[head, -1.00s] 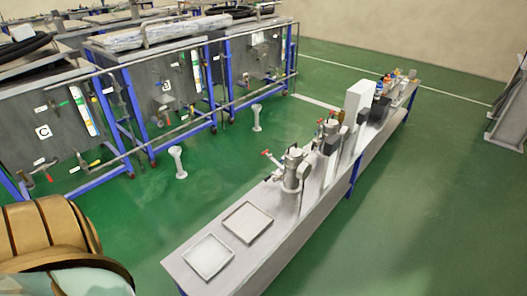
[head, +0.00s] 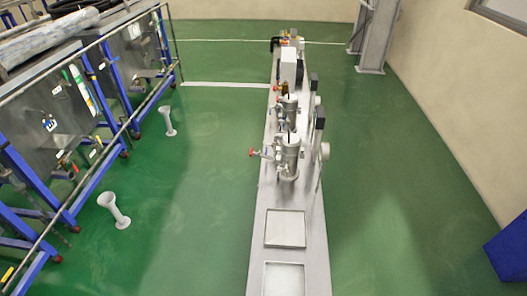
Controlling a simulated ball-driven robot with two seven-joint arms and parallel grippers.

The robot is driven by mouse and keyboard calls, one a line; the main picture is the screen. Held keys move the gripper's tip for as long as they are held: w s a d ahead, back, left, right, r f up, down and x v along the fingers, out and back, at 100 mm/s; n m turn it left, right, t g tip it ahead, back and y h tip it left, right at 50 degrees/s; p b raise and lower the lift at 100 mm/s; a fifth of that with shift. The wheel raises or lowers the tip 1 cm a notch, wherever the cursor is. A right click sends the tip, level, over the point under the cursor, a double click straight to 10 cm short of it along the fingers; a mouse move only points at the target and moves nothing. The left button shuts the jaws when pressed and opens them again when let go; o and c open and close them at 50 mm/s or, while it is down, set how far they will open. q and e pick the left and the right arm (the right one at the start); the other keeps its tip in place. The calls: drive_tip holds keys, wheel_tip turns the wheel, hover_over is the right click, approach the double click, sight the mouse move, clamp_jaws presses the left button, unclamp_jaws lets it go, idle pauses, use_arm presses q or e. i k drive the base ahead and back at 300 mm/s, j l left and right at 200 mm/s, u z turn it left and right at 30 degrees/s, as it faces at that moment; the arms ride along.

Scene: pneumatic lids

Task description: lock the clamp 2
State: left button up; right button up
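A long grey bench (head: 288,195) runs away from me through the middle of the head view. On it stands a near metal cylinder (head: 289,160) with a lid on top and a red-tipped fitting (head: 253,152) on its left. A second, similar cylinder (head: 290,108) stands behind it. Dark upright parts stand to their right. The clamps are too small to make out, and I cannot tell which one is clamp 2 or whether it is locked. Neither of my grippers is in view.
Two shallow square trays, a farther one (head: 286,229) and a nearer one (head: 284,281), lie on the bench's near end. Blue-framed grey panels (head: 50,125) line the left. White floor posts (head: 115,211) stand before them.

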sight(259, 154)
drive_tip(key=j, duration=0.7)
drive_tip(key=i+j+z, duration=0.1)
drive_tip(key=j, duration=0.25)
drive_tip(key=i+j+z, duration=0.1)
drive_tip(key=i+j, duration=0.15)
drive_tip(key=i+j+z, duration=0.1)
drive_tip(key=j, duration=0.3)
drive_tip(key=i+j+z, duration=0.1)
drive_tip(key=j, duration=0.3)
drive_tip(key=i+j, duration=0.2)
drive_tip(key=j, duration=0.15)
drive_tip(key=i+j+z, duration=0.15)
drive_tip(key=j, duration=0.25)
drive_tip(key=i+j+z, duration=0.1)
drive_tip(key=j, duration=0.25)
